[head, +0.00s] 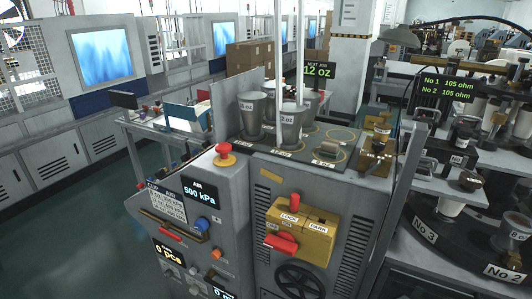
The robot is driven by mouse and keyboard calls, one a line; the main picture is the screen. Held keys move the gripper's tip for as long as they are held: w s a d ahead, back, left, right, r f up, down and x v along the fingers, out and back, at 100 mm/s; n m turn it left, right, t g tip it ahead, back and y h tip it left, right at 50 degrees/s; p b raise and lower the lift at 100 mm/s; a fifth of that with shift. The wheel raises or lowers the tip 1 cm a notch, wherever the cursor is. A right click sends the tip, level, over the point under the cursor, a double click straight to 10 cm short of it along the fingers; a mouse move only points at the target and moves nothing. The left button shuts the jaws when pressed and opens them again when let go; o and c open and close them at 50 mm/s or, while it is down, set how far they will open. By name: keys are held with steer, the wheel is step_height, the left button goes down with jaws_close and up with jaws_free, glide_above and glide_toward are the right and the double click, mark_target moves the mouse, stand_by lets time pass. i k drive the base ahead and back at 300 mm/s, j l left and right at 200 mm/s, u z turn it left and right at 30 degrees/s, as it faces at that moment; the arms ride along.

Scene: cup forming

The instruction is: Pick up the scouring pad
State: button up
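I cannot make out a scouring pad for certain in the head view. A small grey-beige block (326,149) sits on the dark top plate of the machine, behind an "8 oz" label; it is too small to tell what it is. My gripper is not in view.
Metal cup-shaped formers (291,125) stand on the machine's top plate (290,152). A red emergency button (225,152) and a yellow lock box (300,230) are on the machine's front. A cluttered side table (150,125) stands left. Shelving with a dark turntable (450,240) stands right. Open floor lies left.

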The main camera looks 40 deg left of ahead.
mark_target(330, 149)
steer(key=u, duration=0.85)
